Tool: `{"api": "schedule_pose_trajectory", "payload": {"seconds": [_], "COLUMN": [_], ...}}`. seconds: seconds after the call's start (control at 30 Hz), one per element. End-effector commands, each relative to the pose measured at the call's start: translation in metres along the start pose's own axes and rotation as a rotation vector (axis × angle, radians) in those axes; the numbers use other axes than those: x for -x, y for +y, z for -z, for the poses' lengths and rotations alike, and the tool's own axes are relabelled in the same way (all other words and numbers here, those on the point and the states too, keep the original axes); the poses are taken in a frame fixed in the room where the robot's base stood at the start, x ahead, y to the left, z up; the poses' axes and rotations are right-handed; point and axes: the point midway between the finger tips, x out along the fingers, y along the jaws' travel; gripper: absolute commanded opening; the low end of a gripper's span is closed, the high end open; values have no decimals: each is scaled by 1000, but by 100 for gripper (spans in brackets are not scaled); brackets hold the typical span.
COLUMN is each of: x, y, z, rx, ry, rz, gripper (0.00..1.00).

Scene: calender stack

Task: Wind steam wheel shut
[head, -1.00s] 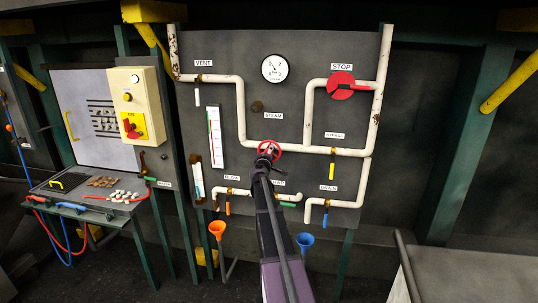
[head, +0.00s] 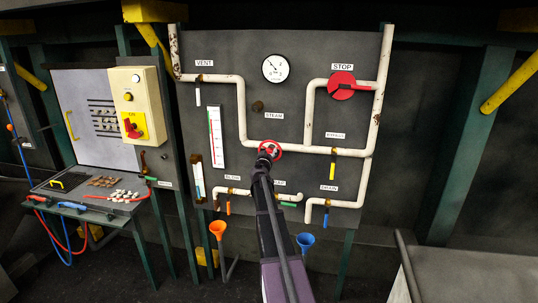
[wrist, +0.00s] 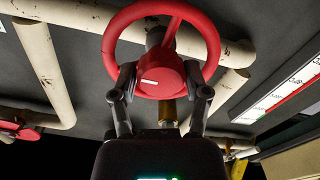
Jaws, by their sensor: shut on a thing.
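The red steam wheel (head: 277,148) is on the white pipe below the STEAM label (head: 274,116), near the middle of the dark panel. It fills the top middle of the wrist view as a red rim and hub (wrist: 160,76). My gripper (head: 267,153) reaches up to it from below. In the wrist view my gripper's two fingers (wrist: 162,92) stand on either side of the wheel's hub, shut on it. A white mark shows on the hub's face. Part of the wheel is hidden behind my gripper in the head view.
A round gauge (head: 275,69) is above the wheel. A red STOP handle (head: 349,86) is at upper right. The yellow bypass lever (head: 332,171), blue drain lever (head: 325,219) and white vent lever (head: 198,97) hang from pipes. Orange (head: 217,229) and blue (head: 305,241) funnels stand below.

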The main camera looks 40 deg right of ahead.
Motion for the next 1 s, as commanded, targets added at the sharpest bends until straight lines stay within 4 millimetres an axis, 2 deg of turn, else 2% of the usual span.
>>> {"api": "schedule_pose_trajectory", "payload": {"seconds": [0.03,0.3,0.67,0.7,0.77,0.8,1.0], "x": [-8,-7,-7,-6,-6,-6,-4], "y": [-1,0,1,1,1,1,1], "z": [2,1,0,0,-1,-1,-1], "rx": [-22,-88,-94,-94,-94,-94,-92], "ry": [1,0,-2,-2,-2,-2,-2], "rz": [1,-1,-3,-3,-4,-4,-3], "gripper": [12,10,9,66,84,91,91]}}
